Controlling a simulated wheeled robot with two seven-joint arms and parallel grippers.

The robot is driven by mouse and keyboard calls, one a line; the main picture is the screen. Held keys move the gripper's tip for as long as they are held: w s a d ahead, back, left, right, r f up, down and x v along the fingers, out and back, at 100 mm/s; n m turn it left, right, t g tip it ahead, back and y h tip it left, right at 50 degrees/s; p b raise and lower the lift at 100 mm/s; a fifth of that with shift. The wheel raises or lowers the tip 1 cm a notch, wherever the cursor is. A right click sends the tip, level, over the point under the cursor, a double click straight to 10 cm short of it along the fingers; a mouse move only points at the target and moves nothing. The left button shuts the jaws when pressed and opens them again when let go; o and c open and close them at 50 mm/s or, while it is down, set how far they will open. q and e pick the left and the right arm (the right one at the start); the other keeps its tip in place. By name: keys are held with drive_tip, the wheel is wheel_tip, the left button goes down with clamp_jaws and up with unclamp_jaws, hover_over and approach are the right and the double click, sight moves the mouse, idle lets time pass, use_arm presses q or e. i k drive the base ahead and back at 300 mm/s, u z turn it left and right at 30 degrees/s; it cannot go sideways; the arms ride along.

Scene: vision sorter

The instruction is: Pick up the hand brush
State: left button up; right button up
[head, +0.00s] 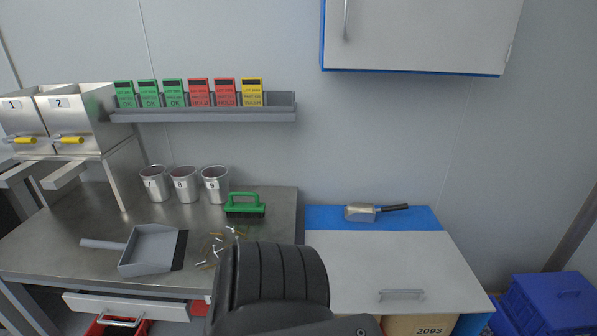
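The hand brush (244,206) has a green handle and dark bristles. It rests bristles down on the metal bench (92,212), near the bench's right edge and right of the metal cups. Its handle is on top and nothing hides it. A dark, ribbed part of my own arm fills the bottom middle of the head view, in front of the brush and apart from it in the picture. Neither of my grippers shows.
A grey dustpan (150,250) and scattered screws (218,245) lie in front of the brush. Metal cups (184,185) stand to its left. A card shelf (205,115) hangs above. A scoop (361,212) lies on the blue and white cabinet (365,262) to the right.

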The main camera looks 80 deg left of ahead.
sight(239, 210)
drive_tip(key=i, duration=0.95)
drive_tip(key=u, duration=1.85)
